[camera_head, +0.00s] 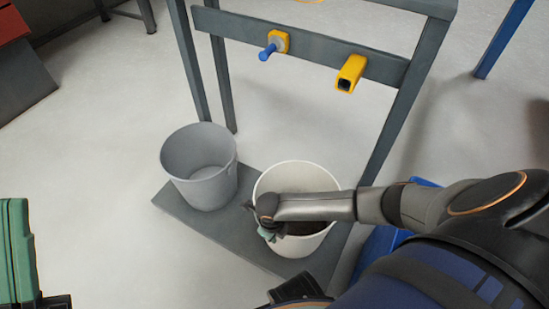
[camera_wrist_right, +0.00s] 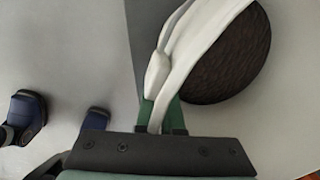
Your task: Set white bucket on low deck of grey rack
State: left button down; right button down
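The white bucket (camera_head: 292,178) is upright at the right part of the low deck (camera_head: 236,234) of the grey rack (camera_head: 212,80). I cannot tell whether its base touches the deck or hangs just above it. It has dark contents. My right gripper (camera_head: 268,226) is at its near left side, partly hidden by my wrist. In the right wrist view, the green fingers (camera_wrist_right: 160,114) are closed around a white edge of the bucket (camera_wrist_right: 194,42). My left gripper (camera_head: 16,252) is at the far left edge, its green fingers together and empty.
A grey bucket (camera_head: 200,168) stands on the left part of the deck, close to the white one. Rack posts rise behind, with a crossbar (camera_head: 310,46) carrying yellow fittings (camera_head: 350,73). A blue object (camera_head: 380,248) lies right of the deck.

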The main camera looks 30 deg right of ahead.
jog(key=shift+w+r, duration=0.1)
jog(key=shift+w, duration=0.05)
jog(key=c, duration=1.1)
grip_release()
jog(key=shift+o, duration=0.2)
